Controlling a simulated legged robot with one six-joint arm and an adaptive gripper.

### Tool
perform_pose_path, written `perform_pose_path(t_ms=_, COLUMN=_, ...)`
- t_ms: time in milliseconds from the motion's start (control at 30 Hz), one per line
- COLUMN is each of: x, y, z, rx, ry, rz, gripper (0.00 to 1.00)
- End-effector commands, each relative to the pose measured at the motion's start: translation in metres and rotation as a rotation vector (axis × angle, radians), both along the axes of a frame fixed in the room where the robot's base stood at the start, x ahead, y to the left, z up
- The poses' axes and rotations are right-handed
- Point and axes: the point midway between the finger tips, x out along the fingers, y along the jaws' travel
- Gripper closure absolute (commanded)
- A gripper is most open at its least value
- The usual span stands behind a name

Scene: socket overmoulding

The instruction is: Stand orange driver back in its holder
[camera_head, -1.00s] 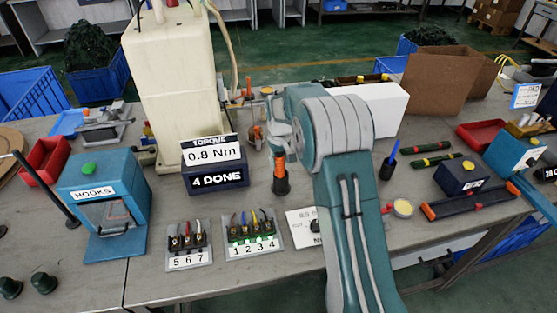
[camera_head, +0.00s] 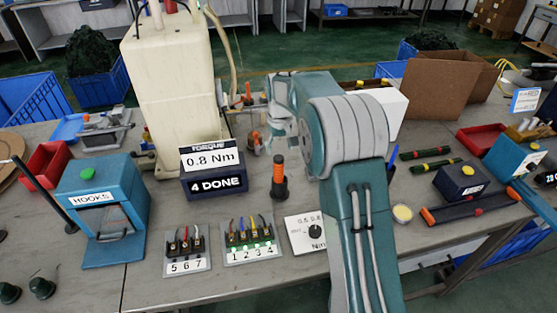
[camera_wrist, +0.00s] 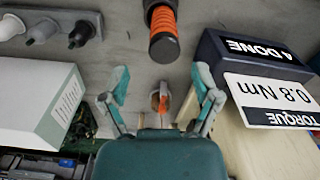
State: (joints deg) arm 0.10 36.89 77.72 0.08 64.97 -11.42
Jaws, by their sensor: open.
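The orange driver (camera_head: 278,167), with dark ribs on its handle, stands upright in a black holder (camera_head: 279,190) on the bench. In the wrist view the driver (camera_wrist: 164,38) is at the top middle, end-on, ahead of the fingertips. My gripper (camera_wrist: 161,90) is open with nothing held between its two teal-and-grey fingers. In the head view my gripper (camera_head: 278,138) is partly hidden by my arm, behind and above the driver, apart from it. The driver's lower end is hidden inside the holder.
The torque display (camera_head: 213,176) reads 0.8 Nm and 4 DONE, left of the driver. Terminal blocks (camera_head: 250,240) and a dial card (camera_head: 305,236) lie in front. An orange-and-grey item (camera_head: 254,141) stands behind. A white box (camera_wrist: 38,100) shows in the wrist view.

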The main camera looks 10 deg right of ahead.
Motion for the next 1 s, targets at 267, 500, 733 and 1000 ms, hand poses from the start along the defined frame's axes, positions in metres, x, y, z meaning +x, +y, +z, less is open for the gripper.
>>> perform_pose_path(t_ms=267, x=0.0, y=0.001, z=0.042, rx=-0.001, ry=-0.001, rz=0.0, gripper=0.2)
perform_pose_path(t_ms=500, x=-0.013, y=0.001, z=0.065, rx=-0.001, ry=-0.023, rz=-0.008, gripper=0.2)
perform_pose_path(t_ms=733, x=-0.055, y=0.001, z=0.107, rx=0.001, ry=-0.089, rz=-0.034, gripper=0.2)
perform_pose_path(t_ms=1000, x=-0.112, y=0.001, z=0.145, rx=0.005, ry=-0.165, rz=-0.065, gripper=0.2)
